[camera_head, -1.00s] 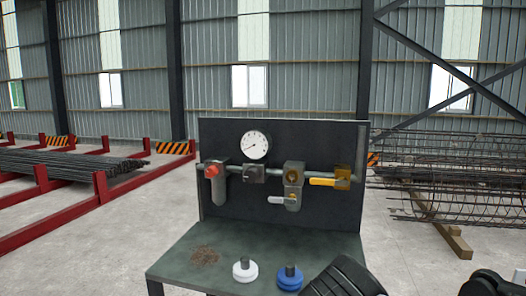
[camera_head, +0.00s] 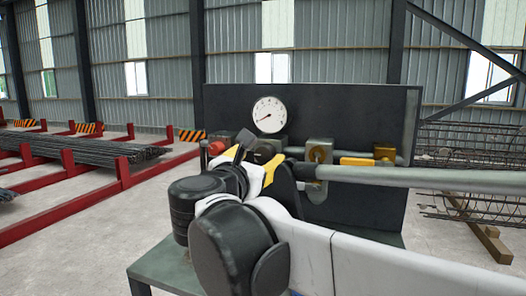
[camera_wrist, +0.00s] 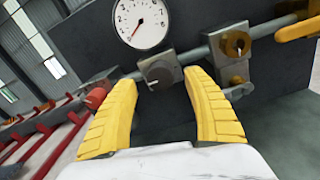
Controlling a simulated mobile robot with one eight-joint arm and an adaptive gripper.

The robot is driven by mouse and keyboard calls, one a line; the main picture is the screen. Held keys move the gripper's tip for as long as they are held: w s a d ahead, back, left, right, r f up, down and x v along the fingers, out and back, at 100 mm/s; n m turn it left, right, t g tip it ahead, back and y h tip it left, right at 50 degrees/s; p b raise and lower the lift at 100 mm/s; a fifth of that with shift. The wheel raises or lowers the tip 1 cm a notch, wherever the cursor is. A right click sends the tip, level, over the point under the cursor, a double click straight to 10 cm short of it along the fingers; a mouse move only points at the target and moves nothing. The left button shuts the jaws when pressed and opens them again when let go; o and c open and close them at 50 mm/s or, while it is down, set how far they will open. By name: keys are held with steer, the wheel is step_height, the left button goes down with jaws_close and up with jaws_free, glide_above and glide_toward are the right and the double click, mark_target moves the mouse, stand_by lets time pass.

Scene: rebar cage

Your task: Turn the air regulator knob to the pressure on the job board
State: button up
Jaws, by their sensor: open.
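A grey regulator block with a small dark knob (camera_wrist: 160,73) sits on the pipe below a round white gauge (camera_wrist: 141,22). The gauge's red needle points down and left; its numbers are too small to read surely. The gauge also shows in the head view (camera_head: 269,115), with the block (camera_head: 268,146) partly hidden by my arm. My gripper (camera_wrist: 160,80) has its yellow fingers apart and empty, one to each side of the knob in the wrist picture. I cannot tell whether they touch it. No job board is in view.
A red knob (camera_wrist: 96,97) is left of the regulator on the same pipe. A brass-faced block (camera_wrist: 232,43) and a yellow valve handle (camera_wrist: 298,28) are to the right. The dark panel (camera_head: 350,110) stands close behind. Red racks (camera_head: 120,170) hold bars at left.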

mark_target(263, 154)
steer(key=shift+x, duration=1.25)
steer(key=shift+w+d, duration=0.2)
steer(key=shift+w, duration=0.15)
steer(key=shift+s+r, duration=0.1)
steer(key=shift+s, duration=0.05)
steer(key=c, duration=1.2)
